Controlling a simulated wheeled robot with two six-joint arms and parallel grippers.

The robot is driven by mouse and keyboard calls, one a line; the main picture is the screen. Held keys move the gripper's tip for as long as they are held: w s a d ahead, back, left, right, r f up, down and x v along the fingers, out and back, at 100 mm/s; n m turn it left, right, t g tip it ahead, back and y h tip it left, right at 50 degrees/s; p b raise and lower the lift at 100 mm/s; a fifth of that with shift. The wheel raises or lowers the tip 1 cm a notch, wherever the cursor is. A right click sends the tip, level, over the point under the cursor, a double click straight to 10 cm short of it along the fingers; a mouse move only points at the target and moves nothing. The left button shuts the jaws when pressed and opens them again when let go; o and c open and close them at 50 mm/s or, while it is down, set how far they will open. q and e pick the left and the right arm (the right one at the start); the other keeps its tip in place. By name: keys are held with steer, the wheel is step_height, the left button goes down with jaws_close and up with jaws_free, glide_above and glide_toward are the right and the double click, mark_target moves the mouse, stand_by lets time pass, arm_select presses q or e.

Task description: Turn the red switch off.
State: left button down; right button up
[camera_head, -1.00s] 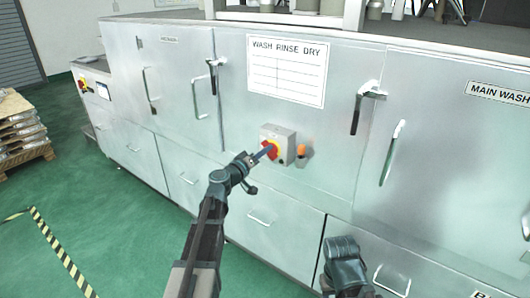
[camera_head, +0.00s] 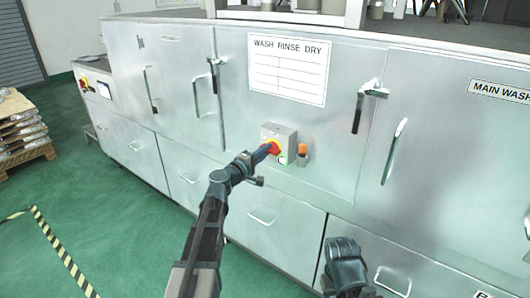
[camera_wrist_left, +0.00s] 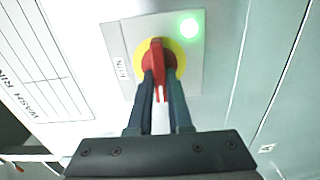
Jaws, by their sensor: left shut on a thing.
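The red switch (camera_head: 271,148) is a red rotary handle on a yellow disc, on a small grey box (camera_head: 288,138) fixed to the front of the steel washing machine. In the left wrist view the red handle (camera_wrist_left: 157,55) stands upright in the picture on its yellow disc. My left gripper (camera_head: 265,152) reaches the switch from the front. Its two dark fingers (camera_wrist_left: 158,88) are shut on the lower part of the handle and hide a little of it. A green lamp (camera_wrist_left: 189,28) on the box is lit. Only a dark part of my right arm shows at the bottom; its fingers do not show.
An orange-topped item (camera_head: 303,150) sits just right of the switch box. Door handles (camera_head: 357,112) and drawer handles (camera_head: 262,217) stick out from the steel front. A loaded pallet (camera_head: 28,150) stands far left. Green floor at the lower left is clear.

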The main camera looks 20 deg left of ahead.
arm_select(q)
steer(key=shift+n, duration=0.3)
stand_by(0.4)
steer(key=c, duration=0.8)
jaws_free()
steer(key=shift+c, duration=0.2)
steer(key=v, duration=1.4)
steer(key=shift+w+d, duration=0.1)
steer(key=shift+d, duration=0.05)
